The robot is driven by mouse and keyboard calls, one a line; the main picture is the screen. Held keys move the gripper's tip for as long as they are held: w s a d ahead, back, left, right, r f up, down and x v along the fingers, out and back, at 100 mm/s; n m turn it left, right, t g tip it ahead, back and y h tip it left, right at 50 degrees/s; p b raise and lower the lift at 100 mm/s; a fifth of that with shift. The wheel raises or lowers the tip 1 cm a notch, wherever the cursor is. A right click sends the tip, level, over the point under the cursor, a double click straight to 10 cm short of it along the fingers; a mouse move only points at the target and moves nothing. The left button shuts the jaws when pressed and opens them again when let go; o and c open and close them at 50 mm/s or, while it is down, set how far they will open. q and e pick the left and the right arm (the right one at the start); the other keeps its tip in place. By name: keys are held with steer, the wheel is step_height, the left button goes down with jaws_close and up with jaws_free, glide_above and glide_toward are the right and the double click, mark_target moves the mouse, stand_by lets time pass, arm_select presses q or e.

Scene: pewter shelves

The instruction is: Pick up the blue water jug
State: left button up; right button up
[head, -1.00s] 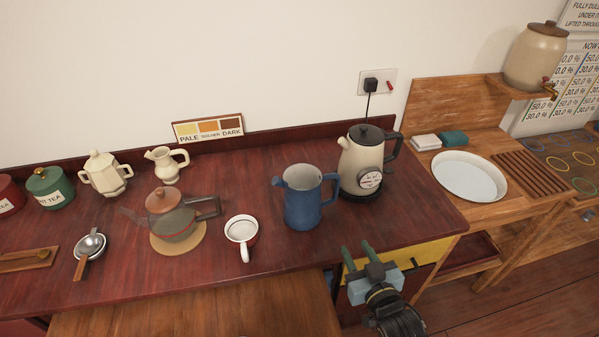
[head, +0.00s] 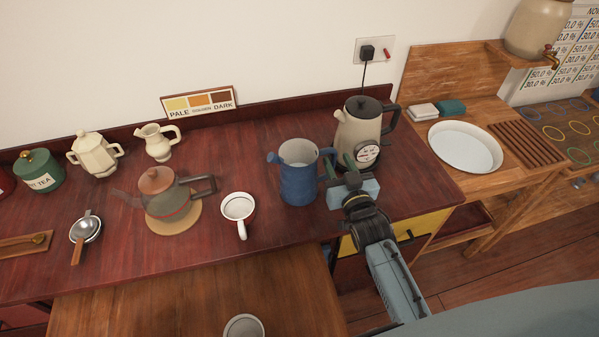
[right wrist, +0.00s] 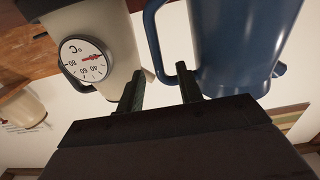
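The blue water jug (head: 298,184) stands upright on the dark red counter, its spout to the left and its handle to the right. In the right wrist view the jug (right wrist: 240,45) fills the upper right, with its handle (right wrist: 153,45) curving down near the fingertips. My right gripper (head: 340,163) is at the jug's handle side, between the jug and the kettle. In the right wrist view its two fingers (right wrist: 162,82) are apart, with the lower handle between or just beyond them; I cannot tell which. My left gripper is not in view.
A cream kettle with a dial (head: 358,133) stands close behind the right gripper. A white cup (head: 238,209) and a glass teapot (head: 168,200) are left of the jug. The counter (head: 240,150) behind the jug is clear. A wooden surface (head: 180,300) lies in front.

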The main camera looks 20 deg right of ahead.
mark_target(336, 157)
steer(key=w, duration=0.3)
steer(key=shift+w+d+f, duration=0.1)
steer(key=shift+w+f, duration=0.05)
jaws_close()
stand_by(1.2)
